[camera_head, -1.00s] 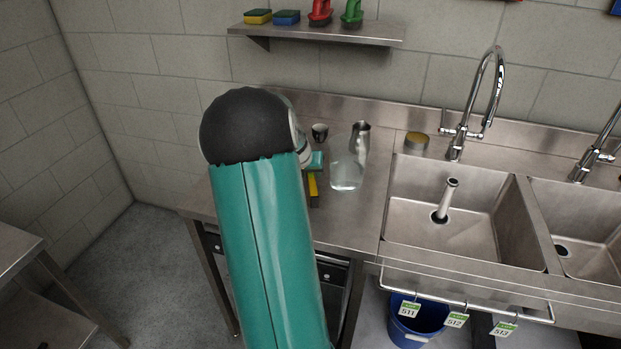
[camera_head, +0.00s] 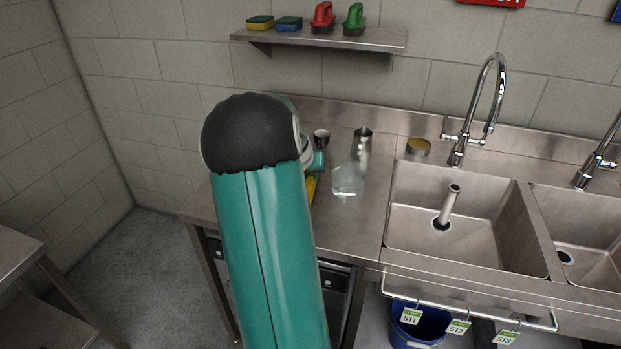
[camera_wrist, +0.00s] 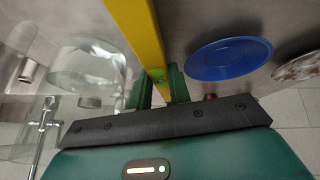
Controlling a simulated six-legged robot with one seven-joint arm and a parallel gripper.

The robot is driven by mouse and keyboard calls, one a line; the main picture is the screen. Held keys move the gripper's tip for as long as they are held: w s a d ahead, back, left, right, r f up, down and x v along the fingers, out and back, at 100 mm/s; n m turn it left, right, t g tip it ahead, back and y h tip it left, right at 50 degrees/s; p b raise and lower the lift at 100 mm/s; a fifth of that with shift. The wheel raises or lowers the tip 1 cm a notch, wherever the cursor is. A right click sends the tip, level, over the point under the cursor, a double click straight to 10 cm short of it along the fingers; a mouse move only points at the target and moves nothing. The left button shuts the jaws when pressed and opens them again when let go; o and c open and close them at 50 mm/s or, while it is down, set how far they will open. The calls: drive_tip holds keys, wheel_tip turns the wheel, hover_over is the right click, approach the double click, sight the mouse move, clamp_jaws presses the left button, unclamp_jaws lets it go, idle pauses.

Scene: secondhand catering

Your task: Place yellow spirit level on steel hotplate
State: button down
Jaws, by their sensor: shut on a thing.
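The yellow spirit level (camera_wrist: 136,32) runs from the top of the wrist view down to my gripper (camera_wrist: 159,80), whose two green fingers are shut on it near its visible end. In the head view a short yellow piece of the level (camera_head: 311,188) shows beside my arm, over the steel counter; the rest is hidden by the arm. I cannot tell whether the level touches the counter. I cannot make out the steel hotplate in either view; my arm covers much of the counter's left part.
A clear glass vessel (camera_head: 348,180) and a metal jug (camera_head: 362,137) stand right of my gripper. A dark cup (camera_head: 321,138) is behind it. A blue disc (camera_wrist: 229,58) and a speckled round thing (camera_wrist: 298,67) lie on the other side. Sinks (camera_head: 465,220) are farther right.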

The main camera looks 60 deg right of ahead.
drive_tip(key=w+a+r, duration=0.5)
drive_tip(key=a+r, duration=0.6)
drive_tip(key=a, duration=0.2)
drive_tip(key=shift+r, duration=0.2)
drive_tip(key=shift+w, duration=0.1)
